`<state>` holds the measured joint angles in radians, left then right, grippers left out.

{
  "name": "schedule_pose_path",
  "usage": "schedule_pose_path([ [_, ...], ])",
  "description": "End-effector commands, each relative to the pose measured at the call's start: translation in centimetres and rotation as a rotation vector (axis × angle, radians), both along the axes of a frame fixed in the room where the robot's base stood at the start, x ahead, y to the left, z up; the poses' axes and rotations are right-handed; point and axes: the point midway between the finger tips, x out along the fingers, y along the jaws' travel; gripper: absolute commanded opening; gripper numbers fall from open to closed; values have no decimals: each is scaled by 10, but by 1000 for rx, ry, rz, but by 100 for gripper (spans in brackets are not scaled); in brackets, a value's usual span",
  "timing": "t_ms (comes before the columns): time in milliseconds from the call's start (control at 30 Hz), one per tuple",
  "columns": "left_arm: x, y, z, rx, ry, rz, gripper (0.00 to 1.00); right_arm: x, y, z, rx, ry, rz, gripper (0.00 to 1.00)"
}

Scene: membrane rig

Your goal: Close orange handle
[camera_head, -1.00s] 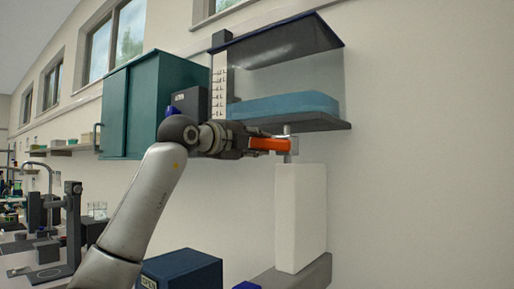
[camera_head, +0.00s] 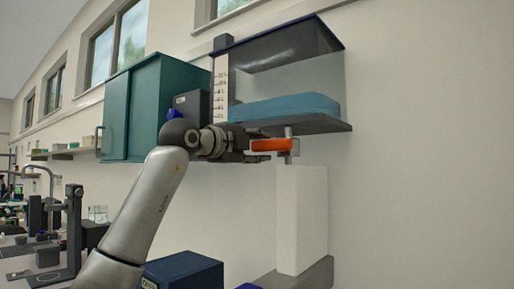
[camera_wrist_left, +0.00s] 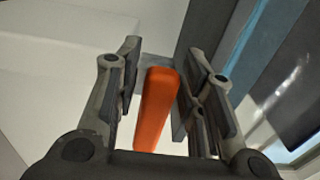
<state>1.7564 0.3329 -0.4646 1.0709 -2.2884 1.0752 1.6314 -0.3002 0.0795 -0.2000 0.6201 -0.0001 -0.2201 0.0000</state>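The orange handle (camera_head: 270,144) sticks out to the left from a grey valve (camera_head: 289,146) below the tank, above a white block. My left gripper (camera_head: 258,146) is at the handle's left end in the head view. In the left wrist view the handle (camera_wrist_left: 156,108) lies between the two spread fingers of my left gripper (camera_wrist_left: 158,95). Gaps show on both sides of it, narrower on the right, so the gripper is open around the handle. My right gripper is in neither view.
The tank (camera_head: 285,75) with blue content hangs on the wall just above the gripper. The white block (camera_head: 302,220) stands directly below the valve. A teal cabinet (camera_head: 150,105) is at the left, a dark blue box (camera_head: 183,272) below. The wall at right is clear.

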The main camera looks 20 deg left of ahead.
Motion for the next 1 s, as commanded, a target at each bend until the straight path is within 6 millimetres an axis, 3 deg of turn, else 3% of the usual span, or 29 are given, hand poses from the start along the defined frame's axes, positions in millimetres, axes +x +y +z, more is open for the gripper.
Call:
schedule_pose_path([
  [467,-6,3,1,2,-3,0,46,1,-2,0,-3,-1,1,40],
  [667,-29,13,0,3,-5,1,46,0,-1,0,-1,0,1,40],
  [1000,-86,37,0,2,-2,3,46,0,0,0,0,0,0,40],
])
